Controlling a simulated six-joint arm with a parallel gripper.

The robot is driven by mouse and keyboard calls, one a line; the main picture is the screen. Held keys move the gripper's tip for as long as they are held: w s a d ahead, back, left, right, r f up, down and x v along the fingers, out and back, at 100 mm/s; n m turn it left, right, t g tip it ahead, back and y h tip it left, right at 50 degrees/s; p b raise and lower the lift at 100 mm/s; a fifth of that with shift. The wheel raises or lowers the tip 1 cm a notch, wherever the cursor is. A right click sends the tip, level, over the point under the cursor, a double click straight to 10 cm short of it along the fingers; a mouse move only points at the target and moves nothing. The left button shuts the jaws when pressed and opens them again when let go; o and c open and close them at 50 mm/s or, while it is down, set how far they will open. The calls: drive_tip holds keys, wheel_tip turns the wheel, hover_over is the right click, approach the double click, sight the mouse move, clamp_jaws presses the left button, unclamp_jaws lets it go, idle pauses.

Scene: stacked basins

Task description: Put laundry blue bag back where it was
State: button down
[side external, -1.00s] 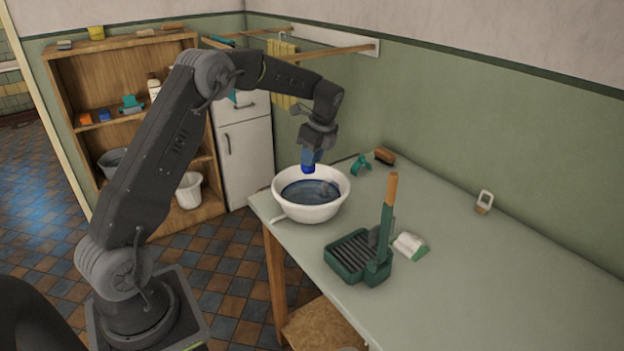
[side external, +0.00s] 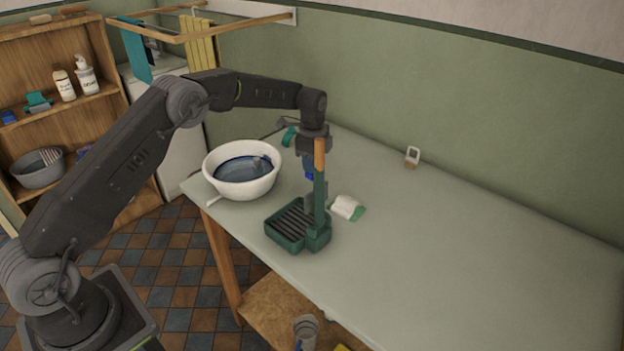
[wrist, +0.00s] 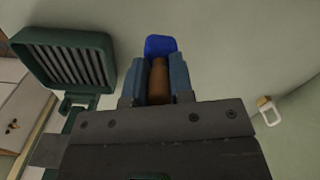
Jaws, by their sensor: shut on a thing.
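The laundry blue bag (side external: 309,176) is a small deep-blue lump below my gripper (side external: 308,164). In the wrist view, the blue bag (wrist: 160,45) shows beyond the fingertips, with a brown wooden stem (wrist: 159,80) between them. My gripper is shut on it and holds it above the table, behind the green stand's upright handle. The upright partly hides the gripper in the side view. A white basin (side external: 215,172) of dark blue water stands to the left on the table. I cannot tell whether the bag touches anything.
A small white-framed object (side external: 412,157) is near the wall. The right of the table is clear.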

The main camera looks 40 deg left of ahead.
drive_tip(key=shift+f, duration=2.2)
drive_tip(key=shift+f, duration=0.1)
drive_tip(key=c, duration=1)
unclamp_jaws()
drive_tip(key=shift+f, duration=0.1)
